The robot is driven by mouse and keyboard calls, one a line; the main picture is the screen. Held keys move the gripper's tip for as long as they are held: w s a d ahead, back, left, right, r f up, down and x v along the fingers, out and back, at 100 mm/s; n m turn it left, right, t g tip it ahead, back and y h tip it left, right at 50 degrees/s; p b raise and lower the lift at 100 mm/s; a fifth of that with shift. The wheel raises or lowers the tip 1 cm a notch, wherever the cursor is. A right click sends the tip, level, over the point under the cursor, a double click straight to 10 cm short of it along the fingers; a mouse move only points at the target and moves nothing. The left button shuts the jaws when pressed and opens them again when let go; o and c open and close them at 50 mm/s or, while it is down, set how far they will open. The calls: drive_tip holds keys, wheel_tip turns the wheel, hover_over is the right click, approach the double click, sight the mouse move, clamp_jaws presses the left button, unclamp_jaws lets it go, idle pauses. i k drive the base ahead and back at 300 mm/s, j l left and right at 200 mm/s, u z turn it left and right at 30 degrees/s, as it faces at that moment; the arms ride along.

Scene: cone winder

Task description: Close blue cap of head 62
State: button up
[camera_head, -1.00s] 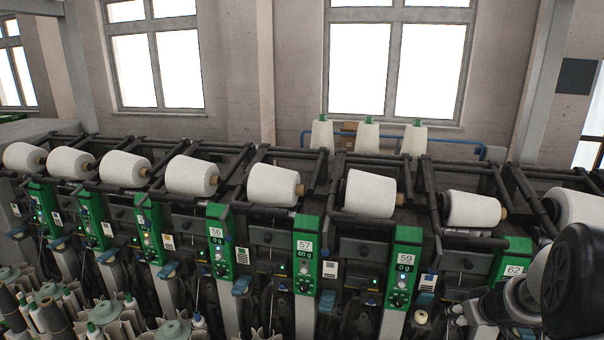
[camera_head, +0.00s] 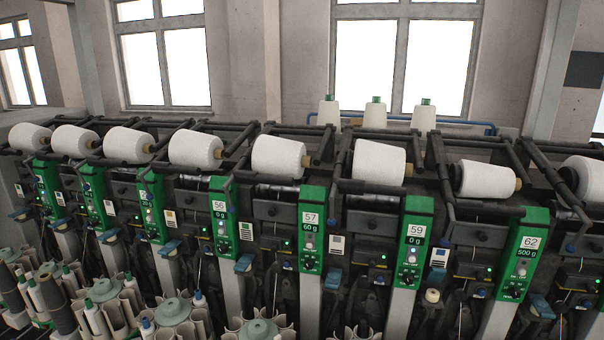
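Head 62 stands at the right with its green panel (camera_head: 524,258), labelled 62 and reading 500 g. A blue cap (camera_head: 541,306) shows just right of the panel's lower end. It is small and dark here, and I cannot tell whether it is open or shut. A white yarn cone (camera_head: 487,180) lies above, to the left of the panel. My gripper is not in view.
Black arms and bars run along the machine top. Bobbin holders (camera_head: 173,312) fill the lower left.

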sight(435, 274)
drive_tip(key=i+j+z, duration=0.1)
drive_tip(key=i, duration=0.4)
drive_tip(key=z, duration=1.6)
